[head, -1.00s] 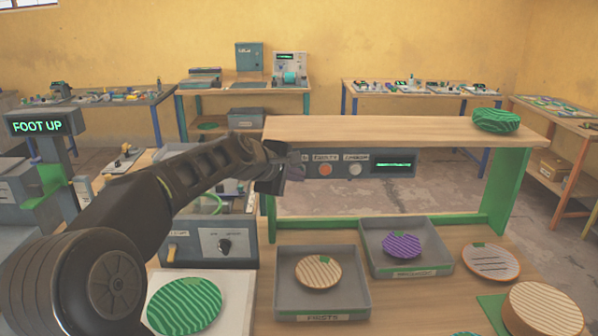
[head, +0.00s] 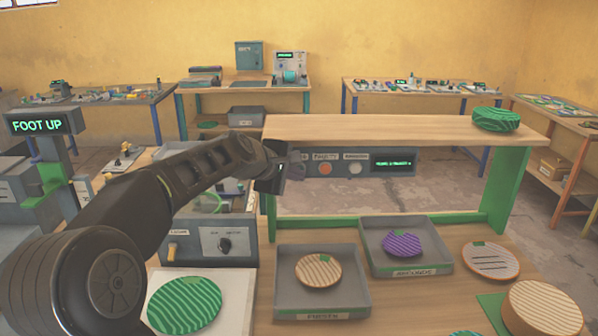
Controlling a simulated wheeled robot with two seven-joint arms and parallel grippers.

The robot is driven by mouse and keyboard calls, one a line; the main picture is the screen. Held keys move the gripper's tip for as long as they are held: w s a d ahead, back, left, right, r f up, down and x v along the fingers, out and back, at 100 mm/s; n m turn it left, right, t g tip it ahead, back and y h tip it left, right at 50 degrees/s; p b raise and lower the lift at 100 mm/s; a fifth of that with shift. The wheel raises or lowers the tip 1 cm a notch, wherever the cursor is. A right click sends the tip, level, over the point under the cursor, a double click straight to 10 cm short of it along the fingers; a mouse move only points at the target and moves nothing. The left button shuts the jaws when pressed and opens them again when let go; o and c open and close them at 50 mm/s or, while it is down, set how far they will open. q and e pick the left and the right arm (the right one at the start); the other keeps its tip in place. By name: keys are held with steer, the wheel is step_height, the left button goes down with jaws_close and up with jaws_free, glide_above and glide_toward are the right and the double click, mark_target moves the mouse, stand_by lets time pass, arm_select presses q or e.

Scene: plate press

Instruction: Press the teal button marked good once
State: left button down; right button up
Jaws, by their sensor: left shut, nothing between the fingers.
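A grey button panel (head: 345,172) hangs under the wooden shelf. An orange button (head: 325,169) and a whitish button (head: 356,169) show on it, with a small lit green display (head: 393,163) at its right. The teal button is not visible; the panel's left end is hidden behind my left gripper. My left gripper (head: 282,172) is shut and empty in front of that left end. I cannot tell whether it touches the panel. My right gripper is not in view.
The wooden shelf (head: 390,130) on green legs stands over the table. Two grey trays (head: 322,318) (head: 440,268) hold striped discs. A green striped disc (head: 185,305) lies at front left. A control box (head: 218,243) stands beside my arm.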

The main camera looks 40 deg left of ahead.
arm_select(q)
steer(key=shift+s+d, duration=0.35)
steer(key=shift+s, duration=0.05)
steer(key=shift+s+d+b, duration=0.35)
steer(key=shift+s+d, duration=0.4)
steer(key=shift+s, duration=0.25)
steer(key=shift+s+d+b, duration=0.35)
steer(key=shift+s+d, duration=0.4)
steer(key=shift+s, duration=0.25)
steer(key=shift+r, duration=0.1)
